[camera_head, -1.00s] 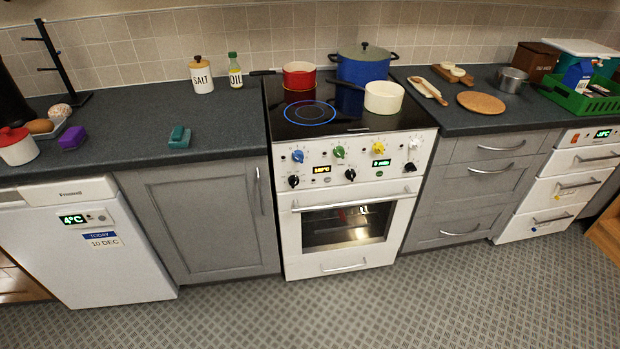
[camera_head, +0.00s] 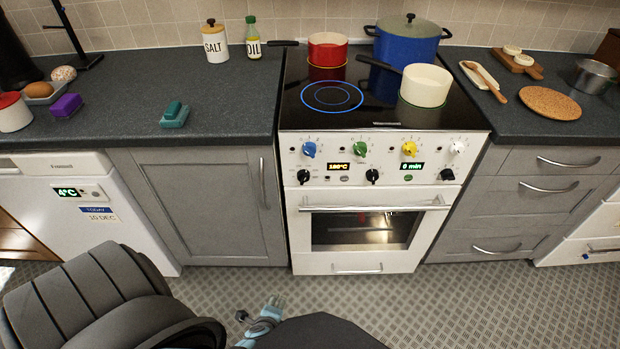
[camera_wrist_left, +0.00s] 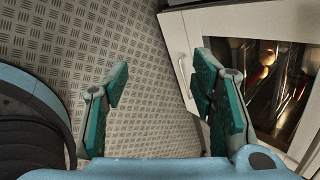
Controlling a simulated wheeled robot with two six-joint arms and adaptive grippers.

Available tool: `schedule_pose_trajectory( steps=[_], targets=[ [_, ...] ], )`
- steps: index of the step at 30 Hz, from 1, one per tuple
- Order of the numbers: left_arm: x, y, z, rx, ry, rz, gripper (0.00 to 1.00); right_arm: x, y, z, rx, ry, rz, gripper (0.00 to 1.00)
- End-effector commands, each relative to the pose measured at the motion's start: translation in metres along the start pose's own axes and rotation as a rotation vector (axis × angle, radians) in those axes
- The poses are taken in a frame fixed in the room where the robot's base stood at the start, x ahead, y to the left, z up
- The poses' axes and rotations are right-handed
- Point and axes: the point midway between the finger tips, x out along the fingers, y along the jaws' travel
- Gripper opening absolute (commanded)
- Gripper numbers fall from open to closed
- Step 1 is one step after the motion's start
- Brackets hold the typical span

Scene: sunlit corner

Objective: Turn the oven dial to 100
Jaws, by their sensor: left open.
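The white oven (camera_head: 303,236) stands in the middle of the head view, door closed. Its panel has a lower row of three black dials: left (camera_head: 303,177), middle (camera_head: 372,175) and right (camera_head: 447,174). An orange temperature display (camera_head: 338,166) between the left and middle dials seems to read 180°C. The dial markings are too small to read. My left gripper (camera_head: 268,312) is low at the bottom of the head view, over the floor and well short of the dials. In the left wrist view its teal fingers (camera_wrist_left: 160,75) are apart and empty, beside the oven door. My right gripper is not in view.
Blue, green, yellow and white knobs (camera_head: 309,149) line the panel above the dials. A door handle (camera_head: 375,206) juts out below. A red pan (camera_head: 328,48), a white pan (camera_head: 427,85) and a blue pot (camera_head: 408,42) stand on the hob. The floor before the oven is clear.

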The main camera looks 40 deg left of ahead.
Motion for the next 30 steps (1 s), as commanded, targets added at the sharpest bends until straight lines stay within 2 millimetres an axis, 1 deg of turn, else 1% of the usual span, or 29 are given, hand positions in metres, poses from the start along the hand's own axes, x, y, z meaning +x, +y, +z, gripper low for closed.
schedule_pose_trajectory(
  steps=[1, 2, 3, 4, 5, 6, 7, 9, 11, 12, 14, 17, 21, 24, 27, 30],
  targets=[
    [0.014, -0.055, -0.004, 0.249, -0.066, -0.169, 0.52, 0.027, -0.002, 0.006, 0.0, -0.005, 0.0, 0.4],
    [0.009, -0.094, -0.003, 0.406, -0.134, -0.27, 0.52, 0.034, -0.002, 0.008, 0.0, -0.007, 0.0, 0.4],
    [-0.004, -0.142, -0.001, 0.588, -0.244, -0.389, 0.52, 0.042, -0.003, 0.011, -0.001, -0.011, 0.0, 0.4],
    [-0.017, -0.173, 0.001, 0.701, -0.331, -0.463, 0.52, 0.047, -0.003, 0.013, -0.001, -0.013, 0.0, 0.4],
    [-0.031, -0.199, 0.003, 0.795, -0.417, -0.522, 0.52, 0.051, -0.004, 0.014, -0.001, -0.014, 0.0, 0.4],
    [-0.049, -0.226, 0.005, 0.891, -0.52, -0.581, 0.52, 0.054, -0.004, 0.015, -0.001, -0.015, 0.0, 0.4],
    [-0.061, -0.242, 0.006, 0.944, -0.584, -0.613, 0.52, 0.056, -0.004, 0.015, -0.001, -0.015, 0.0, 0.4],
    [-0.078, -0.265, 0.008, 1.016, -0.682, -0.653, 0.52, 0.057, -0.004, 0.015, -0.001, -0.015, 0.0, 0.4],
    [-0.081, -0.276, 0.009, 1.039, -0.71, -0.664, 0.52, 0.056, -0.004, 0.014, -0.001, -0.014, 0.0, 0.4],
    [-0.079, -0.282, 0.01, 1.041, -0.713, -0.666, 0.52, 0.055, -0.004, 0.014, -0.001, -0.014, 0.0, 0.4],
    [-0.072, -0.292, 0.013, 1.04, -0.713, -0.666, 0.52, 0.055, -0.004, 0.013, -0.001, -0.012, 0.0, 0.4],
    [-0.054, -0.313, 0.018, 1.041, -0.71, -0.665, 0.52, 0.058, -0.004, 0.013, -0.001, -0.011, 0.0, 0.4],
    [-0.026, -0.344, 0.026, 1.039, -0.708, -0.664, 0.52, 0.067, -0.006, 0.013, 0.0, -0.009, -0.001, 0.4],
    [-0.012, -0.363, 0.031, 1.037, -0.706, -0.664, 0.52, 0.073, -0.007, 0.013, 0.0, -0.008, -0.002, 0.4],
    [-0.003, -0.373, 0.033, 1.039, -0.704, -0.663, 0.52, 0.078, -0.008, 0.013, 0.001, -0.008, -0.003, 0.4],
    [0.001, -0.379, 0.035, 1.039, -0.702, -0.663, 0.52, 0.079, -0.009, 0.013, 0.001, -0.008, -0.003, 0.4]
  ],
)
